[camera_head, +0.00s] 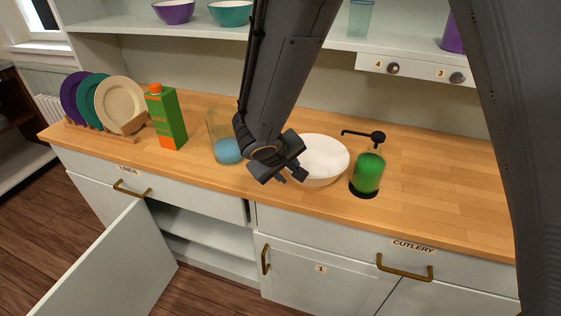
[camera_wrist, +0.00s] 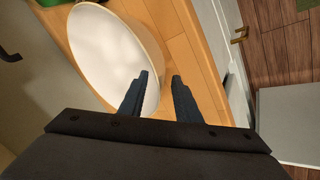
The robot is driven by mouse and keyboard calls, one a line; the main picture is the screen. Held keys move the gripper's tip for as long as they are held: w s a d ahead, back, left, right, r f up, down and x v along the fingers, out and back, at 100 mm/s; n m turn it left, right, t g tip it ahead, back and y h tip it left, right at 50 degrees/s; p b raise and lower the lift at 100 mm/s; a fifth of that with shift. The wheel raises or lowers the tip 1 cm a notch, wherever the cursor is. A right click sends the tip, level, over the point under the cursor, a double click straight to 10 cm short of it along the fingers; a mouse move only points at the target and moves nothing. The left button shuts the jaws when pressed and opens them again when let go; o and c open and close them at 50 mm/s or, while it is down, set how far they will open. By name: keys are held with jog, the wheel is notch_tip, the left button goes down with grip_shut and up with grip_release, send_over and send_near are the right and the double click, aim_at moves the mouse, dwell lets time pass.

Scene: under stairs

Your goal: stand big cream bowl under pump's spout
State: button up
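The big cream bowl (camera_head: 325,157) stands upright on the wooden counter, left of the pump (camera_head: 368,172), a green bottle with a black head. The pump's spout (camera_head: 355,132) points left, towards the bowl's right rim in the picture; I cannot tell whether it reaches over the bowl. My gripper (camera_head: 302,173) is at the bowl's near left side and hides part of it. In the wrist view the fingers of my gripper (camera_wrist: 160,76) are apart, with the rim of the bowl (camera_wrist: 115,50) showing between them. I see no firm contact.
A glass with blue liquid (camera_head: 228,150) stands left of my gripper, then an orange-and-green carton (camera_head: 166,117) and a rack of plates (camera_head: 120,105). A shelf (camera_head: 340,42) hangs above. A cupboard door (camera_head: 115,265) stands open below. The counter right of the pump is clear.

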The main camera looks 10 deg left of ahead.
jog(key=b+v, duration=0.1)
jog(key=v, duration=1)
jog(key=s+d+f+m+g, duration=0.2)
jog(key=d+m, duration=0.1)
jog(key=d, duration=0.7)
jog(key=s+d+f+m+g+y, duration=0.1)
jog(key=s+d+f+m, duration=0.1)
jog(key=d, duration=0.8)
jog(key=s+d+f+m+g, duration=0.1)
jog(key=s+d+m+g, duration=0.1)
jog(key=d, duration=0.8)
jog(key=shift+s+f+m+g+y, duration=0.3)
jog(key=shift+s+f+m+y, duration=0.15)
jog(key=shift+m, duration=0.45)
